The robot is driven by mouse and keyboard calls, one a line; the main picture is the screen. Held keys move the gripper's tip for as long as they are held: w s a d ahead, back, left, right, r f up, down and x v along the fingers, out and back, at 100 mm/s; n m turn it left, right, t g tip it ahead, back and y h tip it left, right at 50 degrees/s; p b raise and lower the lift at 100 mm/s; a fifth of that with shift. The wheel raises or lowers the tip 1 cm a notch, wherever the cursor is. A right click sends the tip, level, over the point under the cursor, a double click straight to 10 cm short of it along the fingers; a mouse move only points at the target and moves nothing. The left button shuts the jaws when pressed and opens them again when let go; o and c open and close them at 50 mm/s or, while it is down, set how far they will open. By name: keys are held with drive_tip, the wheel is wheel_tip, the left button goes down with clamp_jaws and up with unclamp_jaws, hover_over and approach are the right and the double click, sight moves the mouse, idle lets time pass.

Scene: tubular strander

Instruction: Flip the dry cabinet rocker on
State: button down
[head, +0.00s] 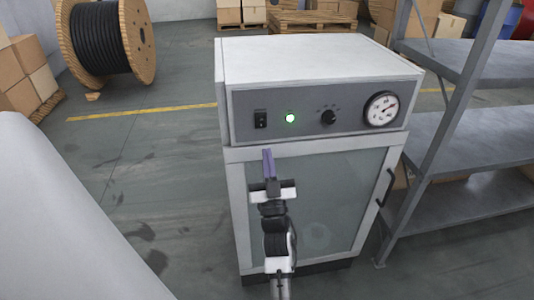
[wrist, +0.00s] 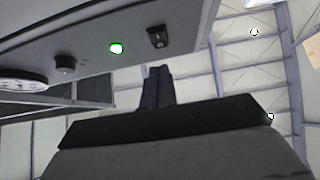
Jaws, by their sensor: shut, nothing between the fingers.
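The dry cabinet (head: 315,57) is a white box with a grey control panel and a glass door. Its black rocker (head: 260,118) sits at the panel's left end, beside a lit green lamp (head: 290,118). The rocker also shows in the wrist view (wrist: 157,37), to the right of the green lamp (wrist: 116,48). My gripper (head: 268,153) is shut and empty, in front of the cabinet and just below the rocker in the head view. In the wrist view its fingers (wrist: 158,72) point toward the rocker, apart from it. The rocker's exact tilt is too small to tell.
A black knob (head: 328,117) and a round dial gauge (head: 381,108) sit right of the lamp. A metal shelf rack (head: 470,125) stands close on the right. A cable reel (head: 107,42) and boxes stand behind left. The floor left of the cabinet is clear.

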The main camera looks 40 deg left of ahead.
wheel_tip(320, 180, down, 6)
drive_tip(key=s+d+b, duration=0.2)
drive_tip(key=shift+s+d, duration=0.25)
drive_tip(key=shift+d, duration=0.15)
